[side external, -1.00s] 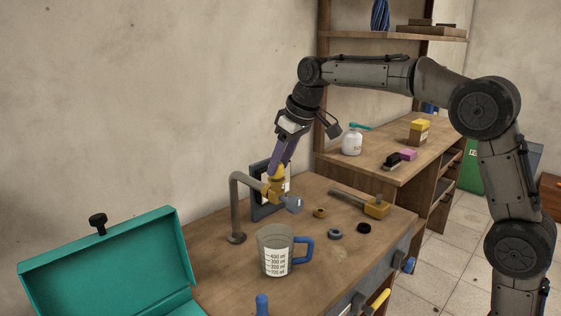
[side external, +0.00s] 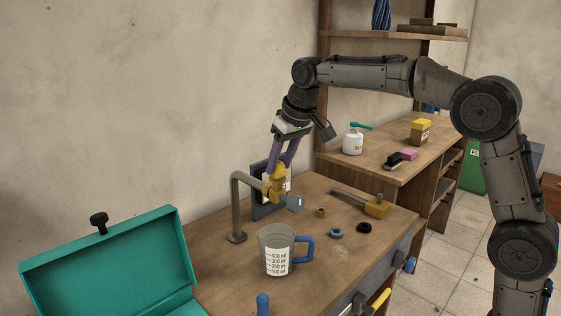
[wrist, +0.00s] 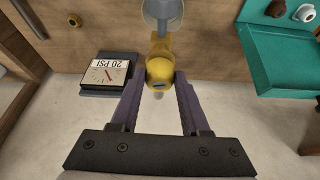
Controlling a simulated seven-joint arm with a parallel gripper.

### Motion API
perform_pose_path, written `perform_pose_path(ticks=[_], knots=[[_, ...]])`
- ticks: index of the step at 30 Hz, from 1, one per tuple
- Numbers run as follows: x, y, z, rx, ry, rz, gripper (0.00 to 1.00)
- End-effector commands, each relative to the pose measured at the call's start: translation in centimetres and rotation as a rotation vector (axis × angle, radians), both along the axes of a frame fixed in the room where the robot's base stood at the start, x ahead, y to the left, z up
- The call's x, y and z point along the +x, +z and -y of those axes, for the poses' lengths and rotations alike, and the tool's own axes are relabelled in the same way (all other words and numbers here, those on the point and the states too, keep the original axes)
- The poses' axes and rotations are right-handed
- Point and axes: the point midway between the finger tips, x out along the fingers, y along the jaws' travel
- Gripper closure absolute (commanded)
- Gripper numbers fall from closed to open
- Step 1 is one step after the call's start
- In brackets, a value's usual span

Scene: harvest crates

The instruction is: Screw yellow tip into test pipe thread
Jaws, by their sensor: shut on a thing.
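My gripper is shut on the yellow tip. The thread is hidden, so I cannot tell how deep the tip sits.
A gauge (wrist: 103,73) reading 20 PSI stands close behind. A measuring cup (side external: 275,260) stands in front. Small rings (side external: 335,233) and a yellow-headed tool (side external: 375,208) lie to the right. An open teal toolbox (side external: 105,265) is at left.

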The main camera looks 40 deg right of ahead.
Motion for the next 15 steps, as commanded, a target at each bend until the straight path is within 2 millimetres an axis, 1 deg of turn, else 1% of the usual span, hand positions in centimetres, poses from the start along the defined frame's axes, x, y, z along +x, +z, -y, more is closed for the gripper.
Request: perform_pose_path(ticks=[6, 15], knots=[[0.00, 0.05, -0.12, -0.002, -0.115, 0.001, 1.00], [-0.01, 0.04, -0.11, -0.002, -0.129, 0.000, 1.00]])
